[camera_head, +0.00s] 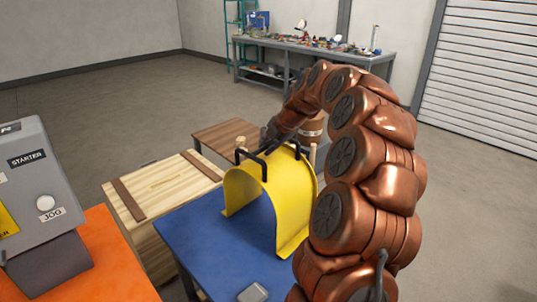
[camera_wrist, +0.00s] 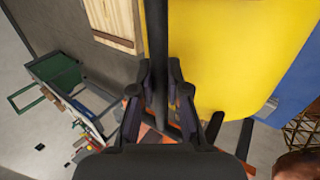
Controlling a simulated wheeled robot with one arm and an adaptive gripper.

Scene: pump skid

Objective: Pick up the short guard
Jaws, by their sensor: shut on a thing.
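The short guard (camera_head: 287,195) is a yellow arched cover with black bar handles on top. It stands upright over the blue table top (camera_head: 190,235); I cannot tell whether its lower edges touch the table. My gripper (camera_head: 269,146) is at the top of the guard, on its far side, partly hidden by the handles. In the wrist view my gripper (camera_wrist: 160,95) is shut on a black handle bar (camera_wrist: 156,35) of the guard, and the yellow sheet (camera_wrist: 235,50) lies just beyond. A second black handle (camera_wrist: 245,138) shows free at the lower right.
A grey starter box (camera_head: 45,200) stands on an orange surface (camera_head: 110,260) at the left. A wooden crate (camera_head: 160,190) and a brown table (camera_head: 225,135) lie beside and behind the blue table. A cluttered workbench (camera_head: 310,48) is at the back wall.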

